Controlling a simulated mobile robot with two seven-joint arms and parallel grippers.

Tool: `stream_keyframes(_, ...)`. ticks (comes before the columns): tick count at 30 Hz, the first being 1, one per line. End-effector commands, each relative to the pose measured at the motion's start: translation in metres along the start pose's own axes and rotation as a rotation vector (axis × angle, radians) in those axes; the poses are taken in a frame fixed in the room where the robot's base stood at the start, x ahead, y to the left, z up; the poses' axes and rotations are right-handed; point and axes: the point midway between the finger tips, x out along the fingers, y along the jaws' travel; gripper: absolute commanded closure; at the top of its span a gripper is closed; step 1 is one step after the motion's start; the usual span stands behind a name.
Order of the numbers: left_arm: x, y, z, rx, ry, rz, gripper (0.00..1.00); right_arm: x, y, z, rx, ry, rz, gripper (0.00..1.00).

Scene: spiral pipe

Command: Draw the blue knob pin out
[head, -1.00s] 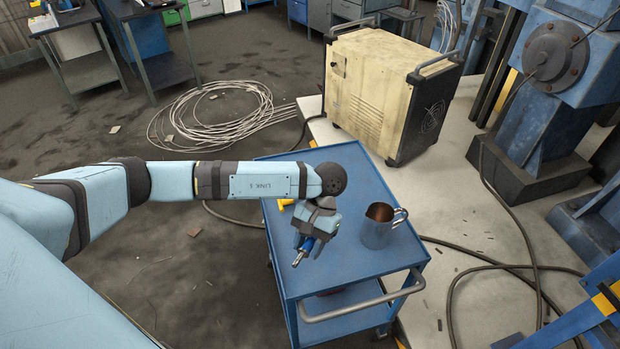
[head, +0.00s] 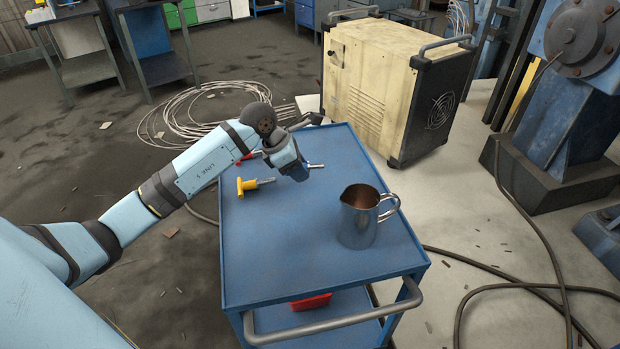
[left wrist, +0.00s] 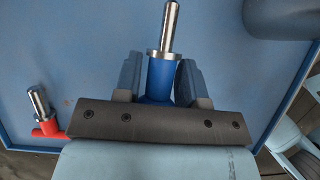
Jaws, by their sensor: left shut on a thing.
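My left gripper (head: 296,171) is at the far part of the blue cart's top (head: 290,235). It is shut on the blue knob pin, whose bare metal shaft (head: 316,166) sticks out to the right. In the left wrist view the blue knob (left wrist: 160,80) sits between the two fingers, with a metal collar and the shaft (left wrist: 170,28) pointing away from the palm. The shaft is free of any hole. In the head view the fingers hide most of the knob. I cannot tell the pin's exact height above the cart. My right gripper is not in view.
A yellow knob pin (head: 247,186) lies on the cart near the gripper. A red knob pin (left wrist: 46,125) lies at the left in the wrist view. A metal jug (head: 359,222) stands at the cart's right. The cart's near left top is clear. A cream cabinet (head: 390,80) stands behind.

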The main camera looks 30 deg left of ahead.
Motion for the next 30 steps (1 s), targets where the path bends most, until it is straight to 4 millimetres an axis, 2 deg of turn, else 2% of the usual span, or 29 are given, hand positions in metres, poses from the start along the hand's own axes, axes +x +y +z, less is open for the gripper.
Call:
stream_keyframes(5,0.002,0.003,-0.004,-0.027,0.001,0.013,0.86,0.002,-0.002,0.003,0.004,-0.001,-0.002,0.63)
stream_keyframes(13,0.021,0.002,-0.013,-0.026,0.002,0.010,0.86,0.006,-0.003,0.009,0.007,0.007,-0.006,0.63)
stream_keyframes(22,0.043,0.002,-0.026,-0.025,0.002,0.010,0.86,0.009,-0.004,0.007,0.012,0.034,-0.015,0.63)
stream_keyframes(30,0.048,0.002,-0.029,-0.023,0.002,0.011,0.86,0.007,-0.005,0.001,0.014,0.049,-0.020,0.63)
